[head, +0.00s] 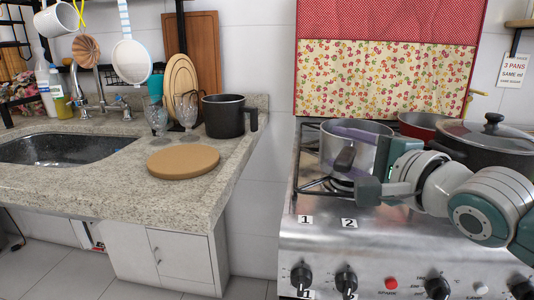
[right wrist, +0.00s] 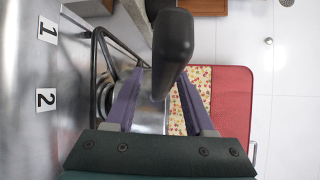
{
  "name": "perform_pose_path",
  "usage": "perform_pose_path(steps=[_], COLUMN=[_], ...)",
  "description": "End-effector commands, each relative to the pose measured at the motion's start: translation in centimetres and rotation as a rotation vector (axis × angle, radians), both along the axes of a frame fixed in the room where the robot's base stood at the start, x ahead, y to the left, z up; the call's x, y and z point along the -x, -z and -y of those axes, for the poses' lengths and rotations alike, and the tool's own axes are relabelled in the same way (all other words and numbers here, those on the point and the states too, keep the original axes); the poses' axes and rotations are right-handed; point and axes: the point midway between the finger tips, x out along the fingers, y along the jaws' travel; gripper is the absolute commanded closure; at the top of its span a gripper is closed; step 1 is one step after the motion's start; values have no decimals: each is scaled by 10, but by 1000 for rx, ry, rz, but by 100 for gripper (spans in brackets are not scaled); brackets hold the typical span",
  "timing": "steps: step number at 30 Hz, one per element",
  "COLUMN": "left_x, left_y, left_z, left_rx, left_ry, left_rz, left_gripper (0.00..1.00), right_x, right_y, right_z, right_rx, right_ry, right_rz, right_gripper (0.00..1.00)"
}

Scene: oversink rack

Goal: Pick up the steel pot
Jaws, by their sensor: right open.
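The steel pot (head: 340,135) stands on the left part of the stove in the head view, with its black handle (head: 345,158) pointing toward me. My right gripper (head: 360,168) reaches in from the right at the handle and hides part of the pot. In the right wrist view the black handle (right wrist: 172,45) runs between the two purple fingers of the open right gripper (right wrist: 162,85). Gaps show beside the handle. Part of the steel pot's body shows behind it (right wrist: 148,108). My left gripper is not in view.
A red pan (head: 418,124) and a large dark lidded pot (head: 485,142) stand right of the steel pot. The stove's knobs (head: 346,280) line its front. On the counter at left are a black pot (head: 224,118), a round board (head: 184,161) and glasses (head: 157,116).

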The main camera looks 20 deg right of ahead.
Motion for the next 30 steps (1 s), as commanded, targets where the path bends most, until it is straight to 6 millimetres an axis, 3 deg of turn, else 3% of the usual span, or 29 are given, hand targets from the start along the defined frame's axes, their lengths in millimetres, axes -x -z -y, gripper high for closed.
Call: perform_pose_path(steps=[4, 11, 25, 30], left_x=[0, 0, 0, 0], left_y=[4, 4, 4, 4], left_z=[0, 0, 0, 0], left_rx=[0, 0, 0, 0], left_ry=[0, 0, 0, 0], left_rz=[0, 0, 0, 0], left_gripper=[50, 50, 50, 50], right_x=[-12, -13, -12, -12], right_y=[3, 2, 3, 3], right_z=[0, 0, 0, 0], right_rx=[1, 1, 1, 1], right_ry=[1, 0, 0, 0], right_rz=[0, -1, -1, -1], right_gripper=[46, 46, 98, 100])
